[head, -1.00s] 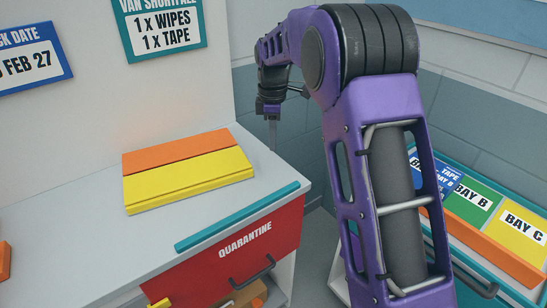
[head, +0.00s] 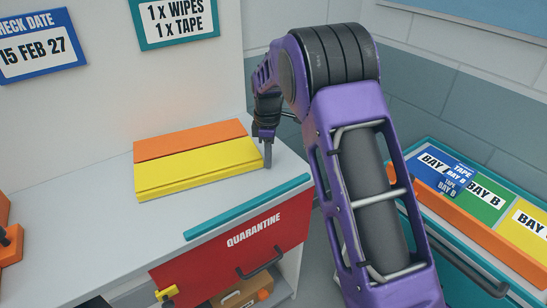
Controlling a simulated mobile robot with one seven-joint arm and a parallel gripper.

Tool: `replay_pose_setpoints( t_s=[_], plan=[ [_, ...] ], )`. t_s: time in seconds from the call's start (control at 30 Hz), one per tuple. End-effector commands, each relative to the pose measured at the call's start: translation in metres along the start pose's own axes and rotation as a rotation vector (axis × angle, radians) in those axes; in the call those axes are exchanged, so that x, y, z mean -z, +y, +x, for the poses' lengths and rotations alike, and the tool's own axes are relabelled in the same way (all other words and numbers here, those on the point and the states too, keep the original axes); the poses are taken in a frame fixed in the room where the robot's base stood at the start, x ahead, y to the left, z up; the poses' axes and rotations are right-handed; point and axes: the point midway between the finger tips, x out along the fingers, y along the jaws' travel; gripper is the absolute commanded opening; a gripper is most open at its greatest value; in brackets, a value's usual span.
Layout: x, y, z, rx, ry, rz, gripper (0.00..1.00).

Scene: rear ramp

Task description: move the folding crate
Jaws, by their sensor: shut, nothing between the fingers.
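A flat yellow and orange piece (head: 195,168), which looks like the folding crate folded down, lies on the pale worktop (head: 100,228). Its yellow part is at the front and its orange part behind. My gripper (head: 267,163) points down just off the right end of the yellow part. Its fingers are together with nothing between them. I cannot tell whether the fingertips touch the crate's edge or the worktop.
A teal strip (head: 246,207) edges the worktop's front above a red QUARANTINE drawer (head: 238,250). A teal-rimmed tray with blue, green and yellow bay panels (head: 483,198) stands at the right. Wall signs (head: 178,20) hang behind. An orange object (head: 8,240) is at far left.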

Motion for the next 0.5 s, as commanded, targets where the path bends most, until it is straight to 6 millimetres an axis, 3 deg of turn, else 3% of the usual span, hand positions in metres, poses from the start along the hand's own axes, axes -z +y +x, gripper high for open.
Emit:
replay_pose_setpoints(
  t_s=[0.27,0.5],
  plan=[
    [0.004,0.0,-0.001,0.0,0.0,-0.001,0.0],
    [0.042,-0.001,-0.001,0.001,0.005,-0.003,0.0]
  ],
)
